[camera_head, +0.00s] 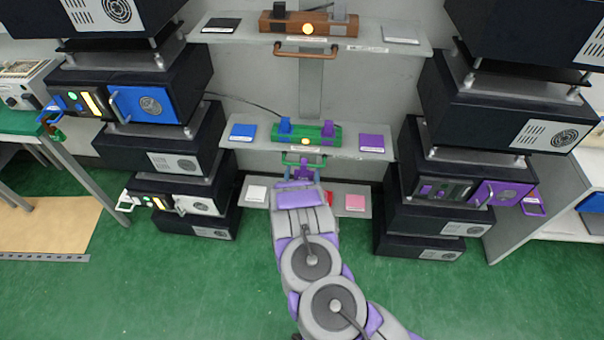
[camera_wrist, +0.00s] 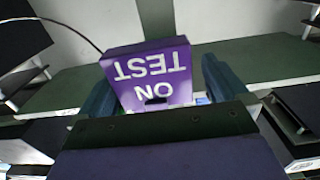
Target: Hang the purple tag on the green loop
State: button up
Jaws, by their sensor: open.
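The purple tag (camera_wrist: 148,66) with white lettering, upside down in the wrist view, stands between the spread fingers of my gripper (camera_wrist: 157,78). Its lower part is hidden by the gripper body. In the head view the tag (camera_head: 303,167) is a small purple patch just under the green loop (camera_head: 292,162). The loop is a handle below the green lever fixture (camera_head: 306,139) on the middle shelf. My gripper (camera_head: 302,175) is open in front of the loop, around the tag. I cannot tell whether the tag hangs on the loop.
The middle shelf also holds a blue plate (camera_head: 243,132) and a purple plate (camera_head: 372,142). Above is a brown fixture (camera_head: 308,22) with a brown handle (camera_head: 305,50). Stacks of dark boxes stand left and right (camera_head: 460,100). Green floor (camera_head: 180,280) is clear in front.

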jog(key=s+p, duration=0.2)
jog(key=s, duration=1.5)
jog(key=shift+a, duration=0.35)
jog(key=w+a+m+g, duration=0.2)
jog(key=w+a+g, duration=0.1)
jog(key=a+g, duration=0.15)
jog(key=s+a+r+g+y, duration=0.1)
jog(key=a+r+g+y, duration=0.15)
jog(key=r, duration=0.45)
jog(key=s+a+r+g+y, duration=0.1)
jog(key=a+r+g+y, duration=0.15)
jog(key=r, duration=0.35)
jog(key=s+d+r+n+g, duration=0.1)
jog(key=s+d+r+g, duration=0.1)
jog(key=s+d+r, duration=0.3)
jog(key=s+d+r+n+g, duration=0.2)
jog(key=s+d+r+g, duration=0.1)
jog(key=r, duration=0.4)
jog(key=s+d+r+g+h, duration=0.2)
jog(key=s+d+r, duration=0.3)
jog(key=s+d, duration=0.5)
jog(key=s+d+r+g+h, duration=0.2)
jog(key=s+d+r, duration=0.3)
jog(key=s+d, duration=0.6)
jog(key=s+g, duration=0.1)
jog(key=s, duration=0.5)
jog(key=shift+d+r+m, duration=0.2)
jog(key=shift+d+m, duration=0.1)
